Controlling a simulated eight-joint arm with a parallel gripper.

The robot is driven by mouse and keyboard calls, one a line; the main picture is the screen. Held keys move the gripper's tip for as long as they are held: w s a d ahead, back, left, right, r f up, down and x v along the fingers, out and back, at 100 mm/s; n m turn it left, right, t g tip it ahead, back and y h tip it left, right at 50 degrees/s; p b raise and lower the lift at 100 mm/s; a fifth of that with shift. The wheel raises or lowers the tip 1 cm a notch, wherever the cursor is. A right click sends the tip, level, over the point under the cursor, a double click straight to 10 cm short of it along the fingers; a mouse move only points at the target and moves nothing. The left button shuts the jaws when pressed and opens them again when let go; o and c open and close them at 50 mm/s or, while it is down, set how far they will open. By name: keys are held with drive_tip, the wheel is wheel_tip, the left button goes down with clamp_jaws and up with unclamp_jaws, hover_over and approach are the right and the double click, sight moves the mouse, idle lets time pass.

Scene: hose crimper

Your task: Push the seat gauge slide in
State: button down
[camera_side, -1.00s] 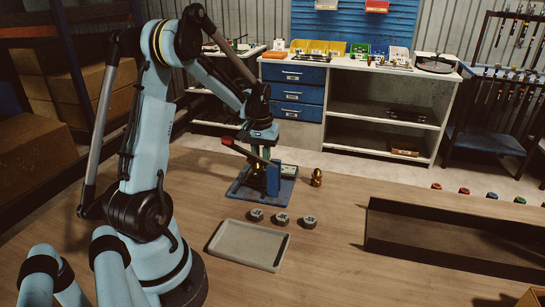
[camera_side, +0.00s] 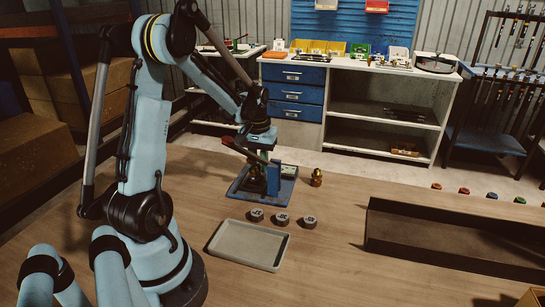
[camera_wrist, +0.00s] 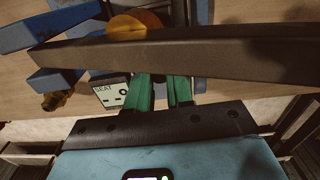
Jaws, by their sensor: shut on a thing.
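The hose crimper (camera_side: 273,180) stands on a blue base plate (camera_side: 248,187), with a blue upright and a dark lever (camera_side: 240,150). My gripper (camera_side: 263,158) is down at the crimper, partly behind the lever. In the wrist view its two green fingers (camera_wrist: 160,90) point in beneath a dark bar that crosses the picture. The fingers are closed in with a narrow gap; the bar hides their tips and the seat gauge slide between them. A display marked SEAT (camera_wrist: 110,92) sits just left of the fingers.
A brass fitting (camera_side: 316,178) stands right of the base plate. Several dark round dies (camera_side: 282,218) and an empty grey tray (camera_side: 250,245) lie in front. A long dark trough (camera_side: 450,240) lies at the right. The bench between fitting and trough is clear.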

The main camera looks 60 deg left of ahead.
drive_tip(key=shift+s+d, duration=0.45)
drive_tip(key=shift+d, duration=0.2)
drive_tip(key=shift+c, duration=1.4)
unclamp_jaws()
drive_tip(key=shift+r, duration=0.1)
wheel_tip(320, 180, up, 9)
idle(0.5)
